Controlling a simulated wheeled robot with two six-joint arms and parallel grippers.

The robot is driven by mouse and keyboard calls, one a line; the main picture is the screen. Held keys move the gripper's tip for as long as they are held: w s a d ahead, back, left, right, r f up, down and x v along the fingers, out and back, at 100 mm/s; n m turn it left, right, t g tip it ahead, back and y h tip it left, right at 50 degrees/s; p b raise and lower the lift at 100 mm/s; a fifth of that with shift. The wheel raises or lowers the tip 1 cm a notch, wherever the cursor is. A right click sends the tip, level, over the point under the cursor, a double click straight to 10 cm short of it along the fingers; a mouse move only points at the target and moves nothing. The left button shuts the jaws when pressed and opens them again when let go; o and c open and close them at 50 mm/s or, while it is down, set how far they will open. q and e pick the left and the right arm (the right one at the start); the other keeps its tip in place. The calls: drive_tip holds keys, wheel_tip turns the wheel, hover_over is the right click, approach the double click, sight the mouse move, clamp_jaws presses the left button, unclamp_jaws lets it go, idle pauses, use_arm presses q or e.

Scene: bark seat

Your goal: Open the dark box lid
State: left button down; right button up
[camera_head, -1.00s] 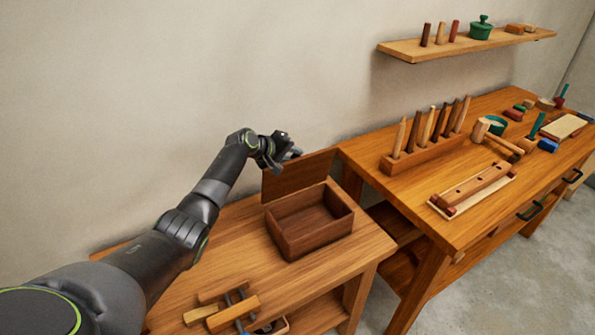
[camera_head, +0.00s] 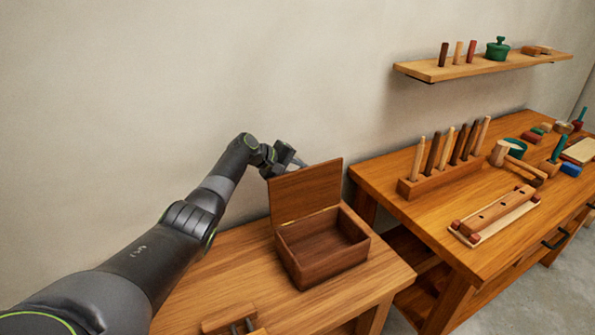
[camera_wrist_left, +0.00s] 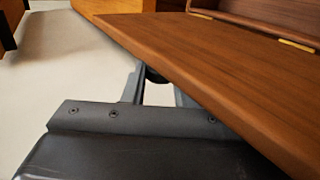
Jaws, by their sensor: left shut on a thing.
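The dark wooden box (camera_head: 318,262) stands on the low wooden table, and its inside shows empty. Its lid (camera_head: 305,190) stands raised at the back, hinged to the box's rear edge. In the left wrist view the lid (camera_wrist_left: 200,50) fills the upper right, with brass hinges along its far edge. My left gripper (camera_head: 290,160) is behind the lid near its upper left, partly hidden by it. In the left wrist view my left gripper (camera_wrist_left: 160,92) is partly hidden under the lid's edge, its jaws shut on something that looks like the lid. My right gripper is not in view.
The low table (camera_head: 225,275) has bare wood left of the box and clamp-like wooden pieces (camera_head: 235,322) at its front. A higher workbench (camera_head: 400,200) with pegs, blocks and tools stands to the right. A wall shelf (camera_head: 480,66) hangs above it. The wall is close behind the lid.

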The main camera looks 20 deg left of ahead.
use_arm(q)
drive_tip(key=c, duration=1.1)
unclamp_jaws()
drive_tip(key=shift+c, duration=0.2)
drive_tip(key=b+v, duration=0.1)
drive_tip(key=v, duration=1.6)
drive_tip(key=shift+s+b, duration=0.2)
drive_tip(key=shift+b, duration=0.2)
